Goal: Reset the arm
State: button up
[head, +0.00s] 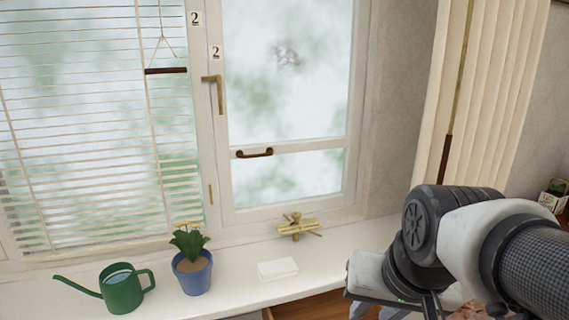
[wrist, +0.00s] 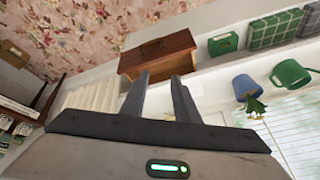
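My arm (head: 430,250) reaches in from the right side of the head view, in front of the window sill. Its end runs down to the bottom edge there, so the fingertips are not clear in that view. In the wrist view my gripper (wrist: 160,76) shows two dark fingers with a clear gap between them. It is open and nothing is held. Beyond the fingers is a brown wooden piece of furniture (wrist: 157,52), apart from them as far as I can tell.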

jog(key=s+r+n+p, duration=0.2)
jog(key=s+r+p, duration=0.1)
jog(key=r+p, duration=1.4)
notch_tip(320, 180, up, 2)
jog(key=shift+d+r+t+p, duration=0.2)
jog(key=shift+r+t+p, duration=0.05)
jog(key=shift+t+p, duration=0.05)
jog(key=shift+s, duration=0.1)
